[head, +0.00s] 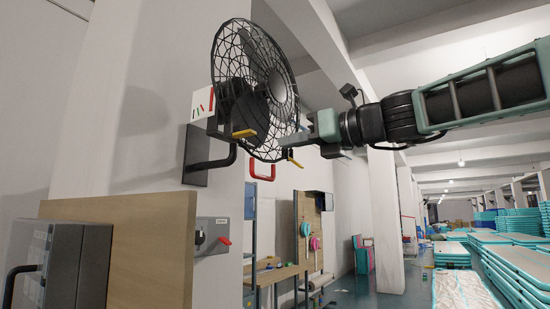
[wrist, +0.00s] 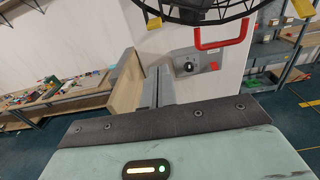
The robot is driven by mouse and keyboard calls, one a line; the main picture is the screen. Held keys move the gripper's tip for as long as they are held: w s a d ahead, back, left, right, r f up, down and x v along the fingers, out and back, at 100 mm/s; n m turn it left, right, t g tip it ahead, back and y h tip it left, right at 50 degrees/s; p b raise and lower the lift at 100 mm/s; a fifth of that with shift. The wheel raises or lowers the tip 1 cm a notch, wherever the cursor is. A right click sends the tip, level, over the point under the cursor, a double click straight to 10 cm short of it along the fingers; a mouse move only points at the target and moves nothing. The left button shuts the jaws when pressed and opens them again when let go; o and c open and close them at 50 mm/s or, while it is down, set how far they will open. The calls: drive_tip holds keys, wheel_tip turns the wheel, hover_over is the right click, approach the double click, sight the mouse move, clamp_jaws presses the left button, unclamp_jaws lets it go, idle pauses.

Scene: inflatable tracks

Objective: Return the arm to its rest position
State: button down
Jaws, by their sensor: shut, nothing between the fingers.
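My arm (head: 480,92) reaches in from the right of the head view, stretched out about level. My gripper (head: 286,141) is at its left end, close to the right side of a black wall fan (head: 262,85); I cannot tell whether it touches the cage. In the wrist view my gripper (wrist: 159,72) shows as two grey fingers side by side, shut with nothing between them. The fan's lower rim (wrist: 215,14) crosses the top of that view, with a red handle (wrist: 222,40) below it.
A wooden panel (head: 140,235) and a grey box (head: 50,265) stand at lower left. A grey wall switch (head: 212,236) is beside the panel. A white pillar (head: 386,220) rises behind the arm. Stacked teal mats (head: 515,265) fill the right background.

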drive_tip(key=shift+s+d+r, duration=0.2)
drive_tip(key=shift+s+d, duration=0.15)
drive_tip(key=shift+d, duration=0.15)
drive_tip(key=s+a+f+n+g+h+b, duration=0.15)
drive_tip(key=s+f+n, duration=0.3)
drive_tip(key=f, duration=0.75)
drive_tip(key=s+a+f+n+g+h, duration=0.35)
drive_tip(key=f+n, duration=0.25)
drive_tip(key=f, duration=0.6)
drive_tip(key=s+a+f+n+g+h+b, duration=0.15)
drive_tip(key=s+f+n, duration=0.35)
drive_tip(key=f, duration=0.7)
drive_tip(key=s+d+f+n+g+h, duration=0.1)
drive_tip(key=s+d+f+n+h, duration=0.1)
drive_tip(key=s+f+n, duration=0.3)
drive_tip(key=s+d+f+n+g+h, duration=0.2)
drive_tip(key=s+d+f+n, duration=0.3)
drive_tip(key=f, duration=0.4)
drive_tip(key=s+d+f+n+g+h+b, duration=0.1)
drive_tip(key=s+d+f+n+h, duration=0.1)
drive_tip(key=s+f+n, duration=0.4)
drive_tip(key=shift+s+d+f+n+h, duration=0.2)
drive_tip(key=shift+d+f+n+h, duration=0.25)
drive_tip(key=shift+d+n, duration=0.5)
